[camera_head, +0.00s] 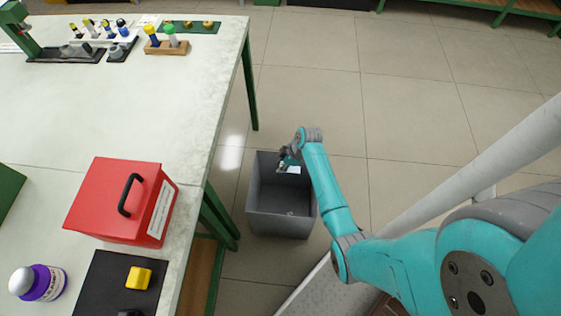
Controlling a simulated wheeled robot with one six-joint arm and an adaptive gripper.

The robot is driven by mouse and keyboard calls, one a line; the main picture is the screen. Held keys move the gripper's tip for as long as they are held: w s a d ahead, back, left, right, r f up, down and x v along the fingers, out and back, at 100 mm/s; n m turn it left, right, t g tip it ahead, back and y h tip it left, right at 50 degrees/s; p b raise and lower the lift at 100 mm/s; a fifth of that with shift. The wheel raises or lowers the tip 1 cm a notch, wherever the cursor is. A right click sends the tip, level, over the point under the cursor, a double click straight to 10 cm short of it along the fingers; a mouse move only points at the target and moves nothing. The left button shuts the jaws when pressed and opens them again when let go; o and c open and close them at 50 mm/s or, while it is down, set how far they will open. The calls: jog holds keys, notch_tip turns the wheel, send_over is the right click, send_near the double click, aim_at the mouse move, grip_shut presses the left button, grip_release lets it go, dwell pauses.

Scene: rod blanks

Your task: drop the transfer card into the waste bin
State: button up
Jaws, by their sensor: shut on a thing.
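The waste bin (262,226) is a grey open-topped box on the floor, just right of the table. My gripper (282,166) is over the back part of the bin's opening, at the end of my teal arm. It is shut on the transfer card (293,170), a small white piece that shows beside the fingers. The fingers are small and partly hidden by my arm. A small light mark is visible on the bin's floor, too small to identify.
The white table (120,120) with green legs stands to the left. On it are a red box (120,199) with a black handle, a purple bottle (42,283), a yellow block (139,277) on a black mat, and a wooden rack (166,47). Open tiled floor lies behind the bin.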

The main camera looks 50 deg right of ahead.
aim_at(293, 169)
jog(key=shift+f, duration=2.1)
jog(key=o, duration=1)
jog(key=shift+s+r, duration=0.1)
jog(key=v, duration=1.1)
jog(key=shift+r, duration=0.4)
